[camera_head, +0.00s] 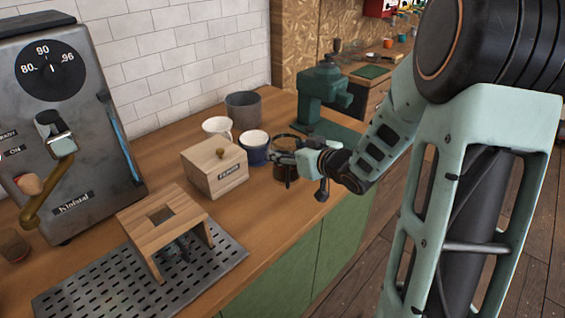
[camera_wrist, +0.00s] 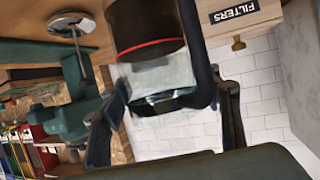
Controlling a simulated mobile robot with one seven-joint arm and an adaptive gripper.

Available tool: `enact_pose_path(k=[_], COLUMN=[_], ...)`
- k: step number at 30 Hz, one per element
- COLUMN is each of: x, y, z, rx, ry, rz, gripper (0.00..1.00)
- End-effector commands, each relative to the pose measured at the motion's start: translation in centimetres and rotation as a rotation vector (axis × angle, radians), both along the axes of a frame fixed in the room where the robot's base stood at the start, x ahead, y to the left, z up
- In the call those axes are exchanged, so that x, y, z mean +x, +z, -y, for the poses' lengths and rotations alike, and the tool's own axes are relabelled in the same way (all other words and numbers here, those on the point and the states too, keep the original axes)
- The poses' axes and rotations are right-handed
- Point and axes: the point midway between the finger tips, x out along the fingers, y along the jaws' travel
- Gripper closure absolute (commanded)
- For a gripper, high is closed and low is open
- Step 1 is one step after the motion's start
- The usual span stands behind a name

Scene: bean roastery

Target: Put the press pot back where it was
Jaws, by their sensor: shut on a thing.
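The press pot (camera_head: 284,171) is a dark-looking glass vessel near the counter's front edge, just right of the blue cup. My gripper (camera_head: 291,148) is shut on its upper part and hides some of it. In the wrist view, which is turned over, the pot (camera_wrist: 146,30) shows a dark body with a red-brown band, a clear section and a black handle. The fingers of my gripper (camera_wrist: 168,118) stand on both sides of the pot. I cannot tell whether its base touches the counter.
A wooden filters box (camera_head: 215,167), a dark blue cup (camera_head: 254,153), a white cup (camera_head: 217,127) and a grey canister (camera_head: 243,108) crowd the left of the pot. A green grinder (camera_head: 322,92) stands behind. A wooden stand (camera_head: 168,222) sits on a perforated tray (camera_head: 105,293).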

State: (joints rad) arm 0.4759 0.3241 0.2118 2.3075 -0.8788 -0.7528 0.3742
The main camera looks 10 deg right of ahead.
Motion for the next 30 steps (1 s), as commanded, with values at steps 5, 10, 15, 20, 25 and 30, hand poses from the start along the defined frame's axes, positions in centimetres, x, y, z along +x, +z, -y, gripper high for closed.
enact_pose_path(k=[5, 10, 15, 20, 25, 30], x=[1.3, 1.7, 1.9, 1.9, 1.9, 1.9], y=[-1.3, -1.8, -4.0, -5.2, -5.1, -5.6], z=[-0.5, -0.6, -0.7, -0.6, -0.6, -0.6], rx=[0.0, 0.0, 0.002, -0.001, -0.001, 0.0], ry=[0.002, 0.001, 0.001, 0.0, 0.0, 0.0], rz=[0.005, 0.005, 0.0, 0.005, 0.006, 0.005], gripper=[0.96, 0.96, 0.96, 0.96, 0.96, 0.96])
